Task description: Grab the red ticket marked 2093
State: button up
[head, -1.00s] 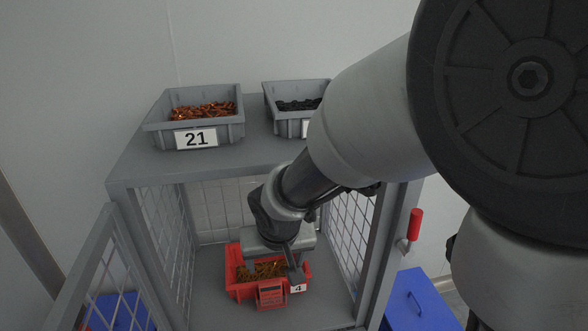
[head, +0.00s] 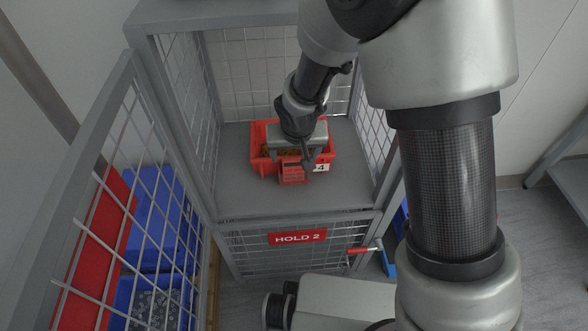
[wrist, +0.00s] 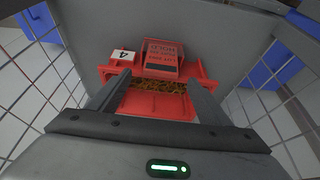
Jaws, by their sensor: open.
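The red ticket (head: 292,171) stands at the front rim of a red bin (head: 258,160) inside the cage. In the wrist view the ticket (wrist: 160,57) shows upside-down print including "HOLD"; I cannot read its number surely. Beside it is a white label (head: 321,168) with a 4. My gripper (wrist: 158,88) is open and empty over the bin. In the wrist view its two fingers point toward the front rim, one to each side of the ticket's line, with the ticket beyond the tips. In the head view my gripper body hides part of the bin.
The bin holds small brown-gold pieces and sits on a grey shelf (head: 240,195). Mesh walls stand on both sides. The mesh door (head: 125,110) is open at left. A "HOLD 2" sign (head: 297,237) is below. Blue bins (head: 155,215) lie beyond the door.

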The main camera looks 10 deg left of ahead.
aim_at(290, 165)
jog(key=x, duration=0.2)
jog(key=shift+w+a+f, duration=0.1)
jog(key=shift+w+f, duration=0.05)
jog(key=shift+f, duration=0.2)
jog(key=c, duration=1.4)
jog(key=shift+r, duration=0.2)
